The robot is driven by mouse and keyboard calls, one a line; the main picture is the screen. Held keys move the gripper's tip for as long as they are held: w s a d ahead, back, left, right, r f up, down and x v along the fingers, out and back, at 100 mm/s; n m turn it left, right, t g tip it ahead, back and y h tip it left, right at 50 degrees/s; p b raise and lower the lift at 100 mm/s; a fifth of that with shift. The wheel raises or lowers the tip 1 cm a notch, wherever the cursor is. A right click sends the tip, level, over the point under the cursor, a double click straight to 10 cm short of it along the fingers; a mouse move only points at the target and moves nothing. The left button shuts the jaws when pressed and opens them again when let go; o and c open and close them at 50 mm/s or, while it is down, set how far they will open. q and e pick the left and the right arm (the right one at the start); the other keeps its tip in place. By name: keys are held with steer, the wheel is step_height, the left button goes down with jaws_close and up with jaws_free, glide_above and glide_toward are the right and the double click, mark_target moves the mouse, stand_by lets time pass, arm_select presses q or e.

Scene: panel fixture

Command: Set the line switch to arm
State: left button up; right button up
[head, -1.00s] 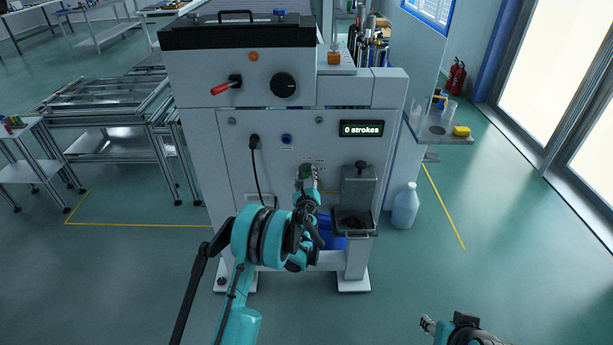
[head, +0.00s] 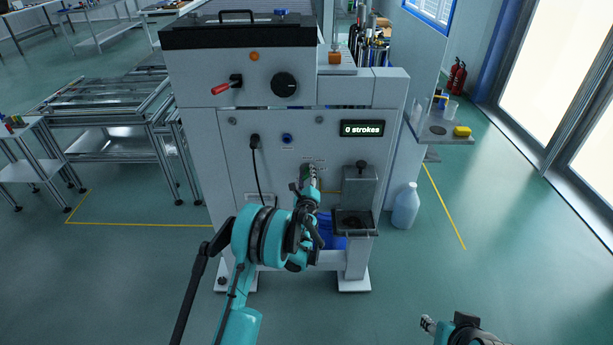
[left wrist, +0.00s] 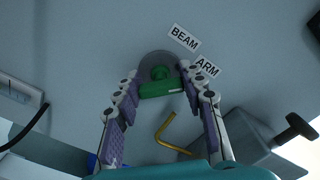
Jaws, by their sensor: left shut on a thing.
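The line switch (left wrist: 160,74) shows in the left wrist view as a green handle on a round grey disc on the panel. Its handle lies nearly level in that picture, its right end slightly higher. A BEAM label (left wrist: 185,37) and an ARM label (left wrist: 207,67) sit to its upper right. I cannot tell which label the switch points at. My left gripper (head: 310,170) is at the lower middle of the panel in the head view and hides the switch there. Its fingers are shut on the green handle, one at each end. My right gripper (head: 428,324) is low at the right, far from the panel; its jaw state is unclear.
A bent brass-coloured rod (left wrist: 172,135) sticks out below the switch. A grey box with a dark knob (head: 359,185) stands close to the right of my left gripper. A black cable (head: 257,170) hangs to the left. The display (head: 362,129) reads "0 strokes".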

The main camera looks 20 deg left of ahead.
arm_select(q)
steer(key=o, duration=1.2)
steer(key=v, duration=1.2)
steer(key=shift+r, duration=0.1)
